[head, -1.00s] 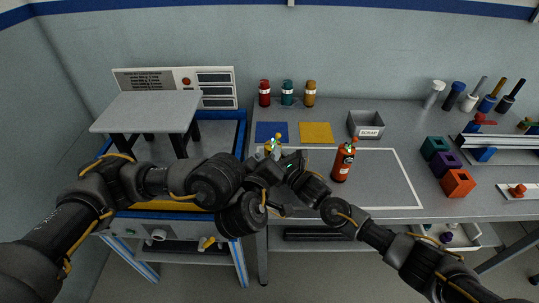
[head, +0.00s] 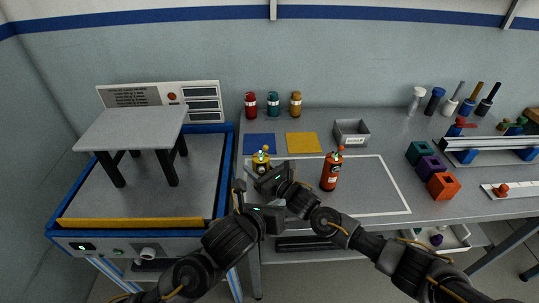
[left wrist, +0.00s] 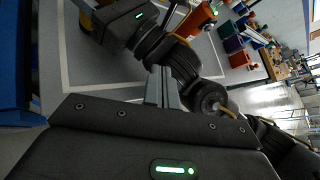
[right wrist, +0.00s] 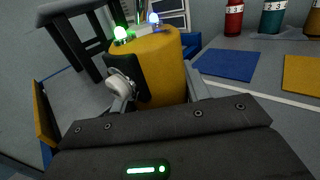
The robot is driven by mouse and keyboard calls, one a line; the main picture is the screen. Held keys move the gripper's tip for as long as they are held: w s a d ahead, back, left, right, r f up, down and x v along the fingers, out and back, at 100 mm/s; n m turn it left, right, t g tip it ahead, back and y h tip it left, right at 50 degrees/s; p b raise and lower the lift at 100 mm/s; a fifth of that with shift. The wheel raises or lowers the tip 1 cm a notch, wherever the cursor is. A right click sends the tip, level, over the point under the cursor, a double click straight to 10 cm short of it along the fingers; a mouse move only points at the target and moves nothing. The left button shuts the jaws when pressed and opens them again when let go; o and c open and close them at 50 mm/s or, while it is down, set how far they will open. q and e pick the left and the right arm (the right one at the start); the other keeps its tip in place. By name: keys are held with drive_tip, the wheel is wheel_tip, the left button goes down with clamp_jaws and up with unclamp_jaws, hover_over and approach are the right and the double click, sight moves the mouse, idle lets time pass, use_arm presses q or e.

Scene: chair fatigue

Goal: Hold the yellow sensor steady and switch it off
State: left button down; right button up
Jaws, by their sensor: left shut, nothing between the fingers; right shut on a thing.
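The yellow sensor (head: 260,161) stands upright at the left of the bench, behind my right gripper (head: 257,174). In the right wrist view the sensor (right wrist: 160,62) is a yellow cylinder with a lit green lamp and a bluish lamp on top, and a dark panel with a pale knob (right wrist: 121,84) on its side. My right gripper (right wrist: 160,98) is shut on the sensor, a finger at each side. My left gripper (head: 240,188) is shut and empty, lower and nearer the bench's front edge, apart from the sensor. Its closed fingers show in the left wrist view (left wrist: 163,86).
A red-orange cylinder (head: 331,171) stands right of the sensor. Blue (head: 259,144) and yellow (head: 303,142) mats lie behind it, with a grey tray (head: 351,133) beyond. A frame with a grey-topped stand (head: 132,127) is left. My right forearm crosses the bench front.

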sight(268, 155)
use_arm(q)
drive_tip(key=w+a+r+n+t, duration=0.3)
drive_tip(key=w+a+r+n, duration=0.2)
drive_tip(key=n, duration=0.6)
drive_tip(key=shift+w+a+r+t+y, duration=0.2)
drive_tip(key=shift+w+r+t+y, duration=0.1)
drive_tip(key=shift+r+t, duration=0.1)
drive_tip(key=x, duration=1)
drive_tip(key=shift+n+t, duration=0.3)
drive_tip(key=shift+n, duration=0.3)
drive_tip(key=shift+s+a+n+h, duration=0.1)
drive_tip(key=shift+n+h, duration=0.4)
drive_tip(key=shift+h, duration=0.1)
